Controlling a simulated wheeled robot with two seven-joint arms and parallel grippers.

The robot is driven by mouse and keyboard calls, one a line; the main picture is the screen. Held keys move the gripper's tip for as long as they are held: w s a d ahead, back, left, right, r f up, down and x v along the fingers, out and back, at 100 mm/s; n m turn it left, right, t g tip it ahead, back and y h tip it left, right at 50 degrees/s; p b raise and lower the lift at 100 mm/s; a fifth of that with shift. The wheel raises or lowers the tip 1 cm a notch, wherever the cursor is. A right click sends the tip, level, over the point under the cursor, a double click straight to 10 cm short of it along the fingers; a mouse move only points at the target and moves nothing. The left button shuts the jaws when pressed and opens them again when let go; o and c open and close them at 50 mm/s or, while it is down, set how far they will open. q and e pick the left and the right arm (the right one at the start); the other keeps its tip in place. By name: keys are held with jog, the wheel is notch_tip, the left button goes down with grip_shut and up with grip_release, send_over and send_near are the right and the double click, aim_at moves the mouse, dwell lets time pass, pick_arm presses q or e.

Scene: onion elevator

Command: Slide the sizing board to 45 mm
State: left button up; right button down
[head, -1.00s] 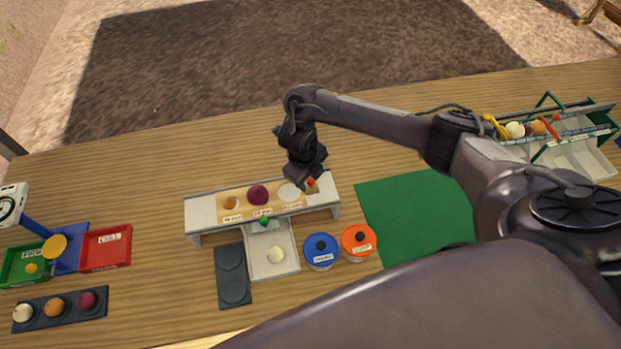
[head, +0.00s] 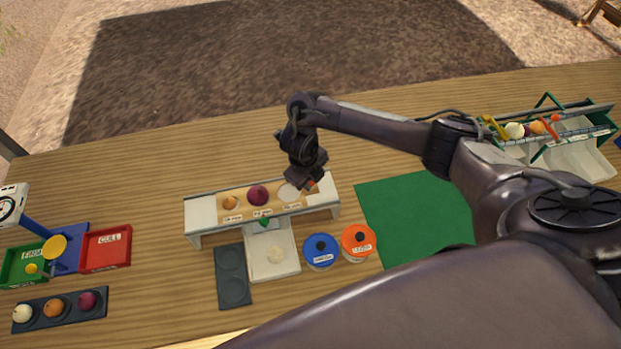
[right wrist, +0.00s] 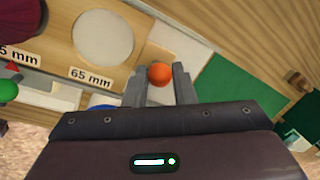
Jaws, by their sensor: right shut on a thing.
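The wooden sizing board (head: 273,205) lies in a pale raised stand (head: 203,216). Three holes run along it: a small orange-brown onion (head: 230,202) is at the left, a purple onion (head: 258,195) at the middle, and the right hole shows pale and empty. In the right wrist view the right hole (right wrist: 103,37) is labelled 65 mm; the label beside it ends in "5 mm". My left gripper is out of view.
A white tray (head: 286,263) with a pale onion stands below the pointer. Blue (head: 321,262) and orange (head: 366,250) lidded jars stand right of it, near a green mat (head: 410,215). A dark two-dish plate (head: 231,263) is left. Bare table lies behind the stand.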

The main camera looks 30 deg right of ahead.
jog(key=shift+s+d, duration=0.25)
jog(key=shift+d, duration=0.75)
jog(key=s+d+b, duration=0.1)
jog(key=d, duration=0.5)
jog(key=shift+s, duration=0.25)
jog(key=c, duration=1.1)
grip_release()
